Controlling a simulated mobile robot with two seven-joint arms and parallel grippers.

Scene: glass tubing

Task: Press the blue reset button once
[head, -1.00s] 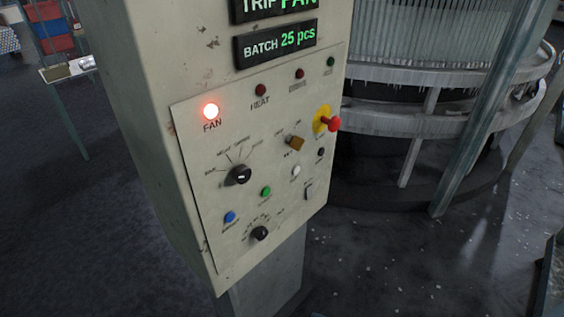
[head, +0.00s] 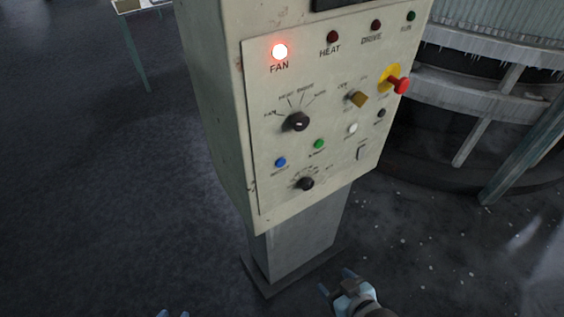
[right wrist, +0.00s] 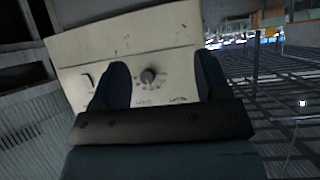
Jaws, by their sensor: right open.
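The blue reset button (head: 280,162) is a small round button at the lower left of the control panel (head: 262,190) in the head view. It is left of the green button (head: 319,144) and above the lower black knob (head: 306,184). My right gripper (head: 336,281) is open and empty, below the panel near the post's foot. The right wrist view shows its two fingers (right wrist: 160,64) apart with the panel beyond; the blue button is not visible there. Only the tips of my left gripper (head: 172,313) show at the bottom edge; whether it is open is unclear.
A larger selector knob (head: 296,121), a white button (head: 352,129), a brass key switch (head: 357,99) and a red emergency stop (head: 399,85) crowd the panel. The FAN lamp (head: 280,51) glows red. Round machinery (head: 470,95) stands at right.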

